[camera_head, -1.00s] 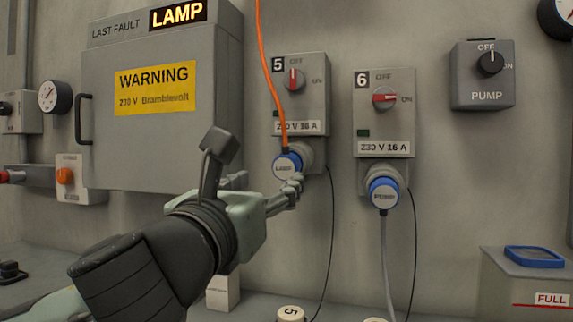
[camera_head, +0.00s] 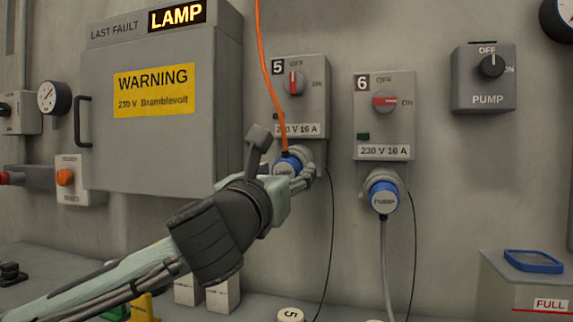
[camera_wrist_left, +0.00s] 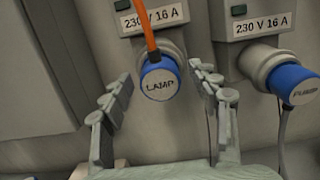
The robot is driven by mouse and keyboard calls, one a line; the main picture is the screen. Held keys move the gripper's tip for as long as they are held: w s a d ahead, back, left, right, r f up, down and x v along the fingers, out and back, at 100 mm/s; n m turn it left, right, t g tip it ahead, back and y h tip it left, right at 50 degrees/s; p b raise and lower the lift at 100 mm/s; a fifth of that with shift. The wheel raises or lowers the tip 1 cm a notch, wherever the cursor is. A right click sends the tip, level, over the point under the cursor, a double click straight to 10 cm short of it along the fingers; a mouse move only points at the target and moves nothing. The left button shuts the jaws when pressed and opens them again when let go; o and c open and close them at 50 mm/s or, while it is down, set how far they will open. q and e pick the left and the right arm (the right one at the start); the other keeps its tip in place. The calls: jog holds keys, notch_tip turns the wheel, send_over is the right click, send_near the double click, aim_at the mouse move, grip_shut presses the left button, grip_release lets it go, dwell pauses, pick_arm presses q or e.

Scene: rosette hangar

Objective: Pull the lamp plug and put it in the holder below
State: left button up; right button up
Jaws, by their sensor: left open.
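The blue lamp plug (camera_head: 286,167), labelled LAMP with an orange cable, sits in the socket under switch box 5 (camera_head: 300,100). The red handle of box 5 stands upright at OFF. My left gripper (camera_head: 302,180) is at the plug, partly covering its right side. In the left wrist view the open fingers (camera_wrist_left: 160,80) stand on either side of the lamp plug (camera_wrist_left: 159,82), with gaps showing. A round white piece marked 5 (camera_head: 291,315) shows at the bottom edge below the socket; I cannot tell whether it is the holder. My right gripper is not in view.
The blue pump plug (camera_head: 383,196) sits under switch box 6 (camera_head: 384,130), close on the right, its handle at ON. A thin black cord hangs beside each socket. The grey warning cabinet (camera_head: 160,150) juts out at left. A FULL box (camera_head: 525,285) stands at lower right.

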aim_at(284, 173)
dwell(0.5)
pick_arm(q)
jog(key=shift+p, duration=0.5)
dwell(0.7)
grip_shut()
dwell(0.4)
jog(key=shift+v, duration=2.95)
